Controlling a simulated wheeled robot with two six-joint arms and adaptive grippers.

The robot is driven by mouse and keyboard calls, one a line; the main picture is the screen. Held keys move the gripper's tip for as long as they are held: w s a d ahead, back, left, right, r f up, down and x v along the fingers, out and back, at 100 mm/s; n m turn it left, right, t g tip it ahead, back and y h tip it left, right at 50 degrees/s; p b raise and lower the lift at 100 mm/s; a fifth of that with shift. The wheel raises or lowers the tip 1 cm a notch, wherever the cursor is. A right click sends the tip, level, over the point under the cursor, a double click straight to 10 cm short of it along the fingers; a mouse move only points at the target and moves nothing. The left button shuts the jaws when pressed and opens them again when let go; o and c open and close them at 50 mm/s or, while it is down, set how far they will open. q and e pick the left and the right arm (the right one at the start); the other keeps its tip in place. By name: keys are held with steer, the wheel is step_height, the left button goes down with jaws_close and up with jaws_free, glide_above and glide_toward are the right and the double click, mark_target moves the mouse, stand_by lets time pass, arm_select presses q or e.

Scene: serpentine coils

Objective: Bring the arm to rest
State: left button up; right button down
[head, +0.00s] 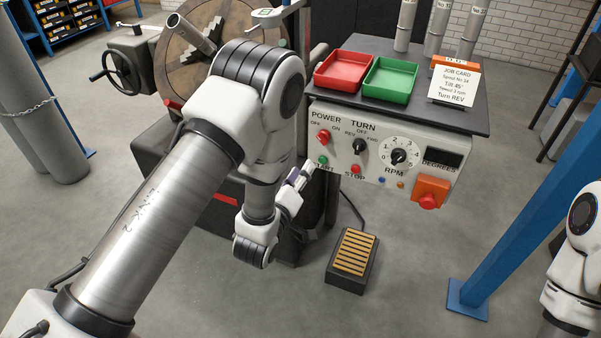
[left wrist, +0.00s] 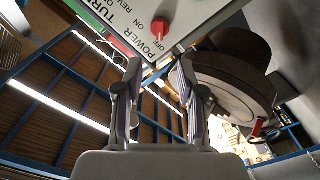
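My left arm reaches across the head view from the lower left, and its gripper (head: 302,174) hangs in front of the lower left of the white control panel (head: 400,192). In the left wrist view the two fingers of my left gripper (left wrist: 160,70) stand apart with nothing between them. The red POWER knob (head: 323,137) is above the gripper in the head view; it also shows in the left wrist view (left wrist: 160,28). The green START button (head: 323,161) is close to the fingertips; I cannot tell if they touch. My right arm shows at the right edge, its gripper out of frame.
A red tray (head: 343,84) and a green tray (head: 390,94) sit on the dark bench top, beside a job card (head: 453,84). A foot pedal (head: 352,260) lies on the floor. A blue post (head: 530,210) stands right. A round turntable (head: 190,50) is behind my left arm.

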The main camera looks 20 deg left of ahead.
arm_select(q)
steer(key=s+a+f+m+g+y+p, duration=0.1)
steer(key=s+a+f+g+p, duration=0.1)
steer(key=s+f+g+p, duration=0.45)
steer(key=s+a+f+g+p, duration=0.1)
steer(key=s+a+f+g, duration=0.2)
steer(key=s+f, duration=0.45)
steer(key=s+d+f+m+g, duration=0.1)
steer(key=s+f+m+g, duration=0.2)
steer(key=s, duration=1.5)
steer(key=m+g, duration=0.4)
steer(key=g, duration=0.1)
steer(key=shift+s+f+g+h, duration=0.15)
steer(key=shift+s+g+h, duration=0.15)
steer(key=shift+s+g, duration=0.05)
